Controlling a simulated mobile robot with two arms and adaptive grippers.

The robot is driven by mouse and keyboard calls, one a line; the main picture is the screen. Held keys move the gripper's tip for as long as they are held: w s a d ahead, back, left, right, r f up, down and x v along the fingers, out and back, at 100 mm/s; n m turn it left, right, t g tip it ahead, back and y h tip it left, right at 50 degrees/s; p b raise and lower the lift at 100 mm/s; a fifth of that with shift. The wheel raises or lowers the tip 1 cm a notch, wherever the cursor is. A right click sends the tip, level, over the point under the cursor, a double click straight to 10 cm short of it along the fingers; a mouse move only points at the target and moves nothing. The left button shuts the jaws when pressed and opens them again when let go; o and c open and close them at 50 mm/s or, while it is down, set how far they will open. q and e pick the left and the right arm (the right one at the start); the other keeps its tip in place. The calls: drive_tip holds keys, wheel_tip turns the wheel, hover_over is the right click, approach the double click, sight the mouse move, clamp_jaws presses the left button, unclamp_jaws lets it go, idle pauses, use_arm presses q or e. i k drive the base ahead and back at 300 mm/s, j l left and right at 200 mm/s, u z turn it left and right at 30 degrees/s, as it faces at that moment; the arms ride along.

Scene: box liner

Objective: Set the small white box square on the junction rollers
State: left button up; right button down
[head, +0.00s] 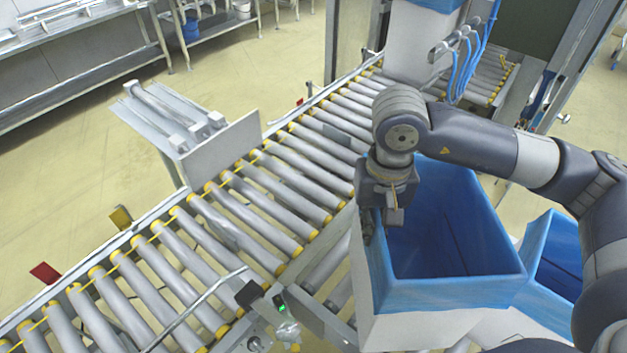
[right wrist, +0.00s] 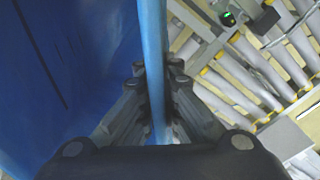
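The white box (head: 412,332) is lined with blue film folded over its rim, and its open top shows a blue inside. It stands at the right of the roller line, slightly turned in the picture. My right gripper (head: 384,215) points down at the box's left wall. In the right wrist view its fingers (right wrist: 155,100) straddle the blue-covered wall (right wrist: 153,40) and press on both sides. Short rollers (head: 325,268) show just left of the box; its underside is hidden. My left gripper is out of view.
The main roller conveyor (head: 240,215) runs diagonally and its near part is empty. A second blue-lined box (head: 560,250) stands close at the right. Another white box (head: 412,45) is at the far end, near blue hoses (head: 468,60). A metal plate (head: 222,150) edges the conveyor.

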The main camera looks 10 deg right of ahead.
sight(307, 176)
drive_tip(key=i+l+u, duration=0.1)
drive_tip(key=u, duration=0.25)
drive_tip(key=l+u, duration=0.35)
drive_tip(key=i+j+u, duration=0.1)
drive_tip(key=i+u, duration=0.3)
drive_tip(key=i+j, duration=0.1)
